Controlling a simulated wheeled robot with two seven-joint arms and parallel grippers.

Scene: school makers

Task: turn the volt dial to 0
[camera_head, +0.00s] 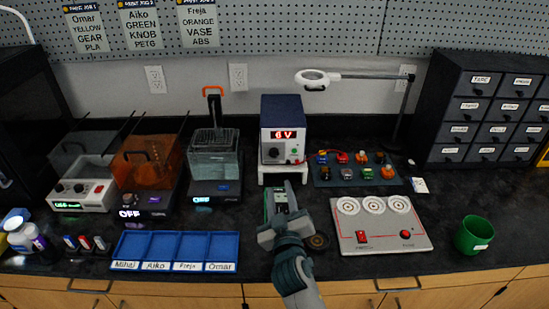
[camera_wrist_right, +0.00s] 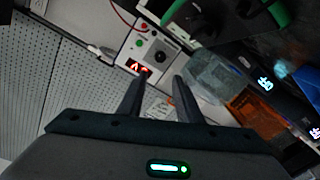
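The power supply (camera_head: 283,135) is a box with a dark blue top and white front, on a white stand at the middle back of the bench. Its red display (camera_head: 284,134) seems to read 6 V, but the digit is blurry. The black round volt dial (camera_head: 273,153) is on the lower left of the front; it also shows in the right wrist view (camera_wrist_right: 160,57). My right gripper (camera_head: 278,194) is in front of and below the power supply, apart from the dial. Its two fingers (camera_wrist_right: 157,82) are spread with nothing between them. My left gripper is not in view.
A clear tank (camera_head: 213,153) and an orange-covered box (camera_head: 148,162) stand left of the supply. A tray of small coloured parts (camera_head: 345,180) lies to its right. A grey panel (camera_head: 382,236), blue sorting tray (camera_head: 176,251) and green cup (camera_head: 473,235) are nearer the front.

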